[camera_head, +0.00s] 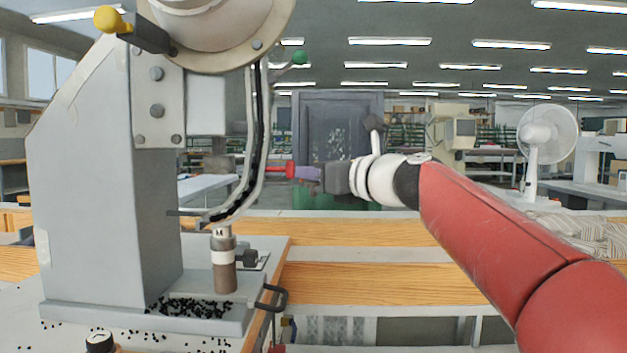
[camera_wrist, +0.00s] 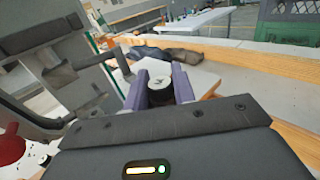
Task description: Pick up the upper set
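The press (camera_head: 105,190) stands at the left of the head view. A cylinder with a white band and brown lower part (camera_head: 222,262) stands upright on its base.
A red knob (camera_head: 290,170) is close left of the fingertips in the head view. The press's curved rail (camera_head: 258,140) also stands left of my gripper. Small black eyelets (camera_head: 190,307) lie scattered on the press base. The bench edge (camera_head: 275,270) is right of the press.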

